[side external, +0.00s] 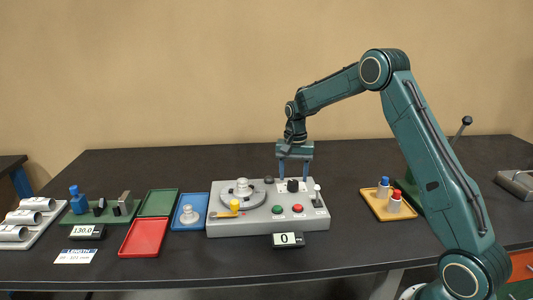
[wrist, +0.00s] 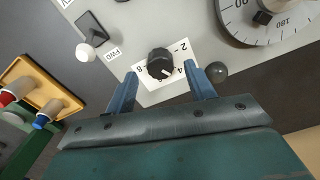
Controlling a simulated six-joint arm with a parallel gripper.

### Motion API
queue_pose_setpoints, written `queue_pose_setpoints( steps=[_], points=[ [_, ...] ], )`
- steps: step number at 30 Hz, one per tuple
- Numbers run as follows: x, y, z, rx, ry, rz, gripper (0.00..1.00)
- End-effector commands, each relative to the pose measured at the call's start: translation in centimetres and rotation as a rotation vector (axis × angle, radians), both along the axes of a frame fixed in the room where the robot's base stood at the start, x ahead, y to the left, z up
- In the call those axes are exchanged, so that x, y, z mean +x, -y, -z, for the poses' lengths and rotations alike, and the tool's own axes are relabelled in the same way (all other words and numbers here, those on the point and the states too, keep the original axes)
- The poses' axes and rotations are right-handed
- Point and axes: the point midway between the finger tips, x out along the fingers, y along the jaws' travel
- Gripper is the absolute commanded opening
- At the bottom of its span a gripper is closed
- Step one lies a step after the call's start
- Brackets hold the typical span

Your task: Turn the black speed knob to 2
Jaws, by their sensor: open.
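The black speed knob (side external: 293,186) stands on the right part of the light grey control panel (side external: 245,226). In the wrist view the knob (wrist: 160,60) sits on a white dial label (wrist: 182,49) with 2, 4 and 8 readable; its pointer mark is too small to read surely. My gripper (side external: 294,177) points down over the knob. In the wrist view my gripper (wrist: 164,80) is open, one blue finger on each side of the knob, with gaps between fingers and knob.
On the panel are a green button (side external: 277,209), a red button (side external: 298,208), a lever switch (side external: 317,194), a round dark button (wrist: 217,71) and a round dial plate (wrist: 268,20). A display (side external: 287,240) in front reads 0. A yellow tray (side external: 376,206) stands right.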

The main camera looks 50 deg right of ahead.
Motion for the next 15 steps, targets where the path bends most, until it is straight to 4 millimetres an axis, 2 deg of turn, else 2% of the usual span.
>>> queue_pose_setpoints(
  steps=[6, 15],
  points=[
    [0.0, 0.0, 1.8, 0.0, 0.0, 0.0, 0.54],
    [0.0, 0.0, 2.1, 0.0, 0.001, 0.0, 0.54]
  ],
)
